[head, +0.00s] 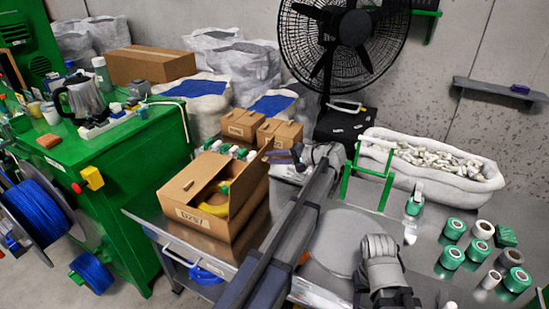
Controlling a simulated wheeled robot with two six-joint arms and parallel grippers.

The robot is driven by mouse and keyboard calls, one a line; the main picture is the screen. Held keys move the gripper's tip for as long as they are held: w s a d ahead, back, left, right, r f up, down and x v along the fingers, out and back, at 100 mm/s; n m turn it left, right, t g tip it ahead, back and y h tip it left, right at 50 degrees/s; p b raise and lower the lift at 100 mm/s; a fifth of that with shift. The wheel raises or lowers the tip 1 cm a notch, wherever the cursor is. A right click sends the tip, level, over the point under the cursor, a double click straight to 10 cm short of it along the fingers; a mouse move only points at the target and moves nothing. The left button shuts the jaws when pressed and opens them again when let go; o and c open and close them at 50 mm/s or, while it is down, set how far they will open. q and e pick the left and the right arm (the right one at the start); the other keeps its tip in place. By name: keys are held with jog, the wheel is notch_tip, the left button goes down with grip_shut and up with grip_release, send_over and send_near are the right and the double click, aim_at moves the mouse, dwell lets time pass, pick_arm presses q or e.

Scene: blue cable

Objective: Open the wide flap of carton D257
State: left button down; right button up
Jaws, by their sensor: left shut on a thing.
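Carton D257 (190,217) is a brown cardboard box at the left end of the grey table, its label facing me. Its top is partly open, with something yellow (214,208) showing inside. The wide flap (250,182) on its right side stands raised. My left gripper (284,157) is at the far upper end of this flap and is shut on it; the fingertips are small and partly hidden. A grey joint of my right arm shows at the bottom, but I do not see the right gripper.
Bottles with green and white caps stand just behind the carton. Two small cartons (242,124) are farther back. A green frame (345,185), a white sack of metal parts (455,180) and several green rolls (455,228) occupy the right.

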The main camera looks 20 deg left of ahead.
pick_arm(q)
jog(key=shift+s+a+f, duration=0.1)
jog(key=shift+s+f, duration=0.2)
jog(key=shift+f, duration=0.2)
pick_arm(e)
jog(key=shift+f, duration=0.1)
pick_arm(q)
jog(key=c, duration=1.1)
grip_release()
jog(key=shift+o, duration=1.1)
jog(key=shift+w+a+f, duration=0.15)
jog(key=shift+w+a, duration=0.05)
pick_arm(e)
jog(key=shift+w+a, duration=0.15)
jog(key=shift+a, duration=0.05)
pick_arm(q)
jog(key=shift+d, duration=0.15)
pick_arm(e)
jog(key=shift+r, duration=0.2)
pick_arm(q)
jog(key=p+v, duration=0.3)
jog(key=v, duration=0.4)
jog(key=shift+d+r, duration=0.3)
jog(key=shift+r, duration=0.1)
pick_arm(e)
jog(key=shift+r, duration=1.2)
